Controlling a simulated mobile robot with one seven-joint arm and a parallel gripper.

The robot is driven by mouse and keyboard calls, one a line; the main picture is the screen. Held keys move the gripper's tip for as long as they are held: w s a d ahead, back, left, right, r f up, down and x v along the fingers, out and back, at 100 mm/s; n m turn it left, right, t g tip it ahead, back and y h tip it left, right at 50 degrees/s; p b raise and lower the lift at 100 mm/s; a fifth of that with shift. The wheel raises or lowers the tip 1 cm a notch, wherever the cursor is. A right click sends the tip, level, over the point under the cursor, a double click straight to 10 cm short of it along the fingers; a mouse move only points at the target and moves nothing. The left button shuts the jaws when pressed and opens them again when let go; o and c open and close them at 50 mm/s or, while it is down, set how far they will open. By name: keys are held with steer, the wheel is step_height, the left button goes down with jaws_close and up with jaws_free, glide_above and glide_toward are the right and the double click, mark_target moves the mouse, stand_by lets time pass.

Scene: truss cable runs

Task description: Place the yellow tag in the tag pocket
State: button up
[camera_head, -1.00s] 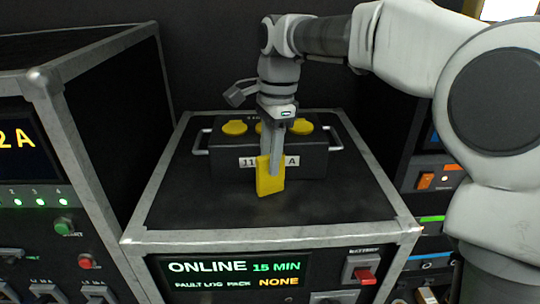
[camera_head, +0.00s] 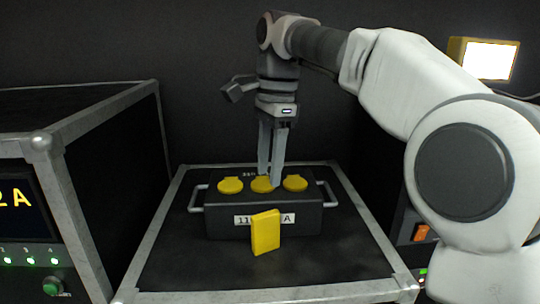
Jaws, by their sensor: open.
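The yellow tag (camera_head: 266,232) stands upright, slightly tilted, against the front of the dark box. It covers part of the white label (camera_head: 244,219) there. I cannot make out whether a pocket holds its lower edge. My gripper (camera_head: 270,184) is open and empty, pointing down above the tag and apart from it. Its fingertips are near the middle yellow cap on top of the box.
The dark box (camera_head: 222,226) has several yellow caps, including a left one (camera_head: 230,186), and side handles (camera_head: 197,198). It sits on a metal-edged case (camera_head: 165,262). Another case (camera_head: 100,130) stands left. A lit lamp (camera_head: 487,60) is at the upper right.

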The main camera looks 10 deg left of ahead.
steer(key=shift+r, duration=0.6)
steer(key=shift+d, duration=0.1)
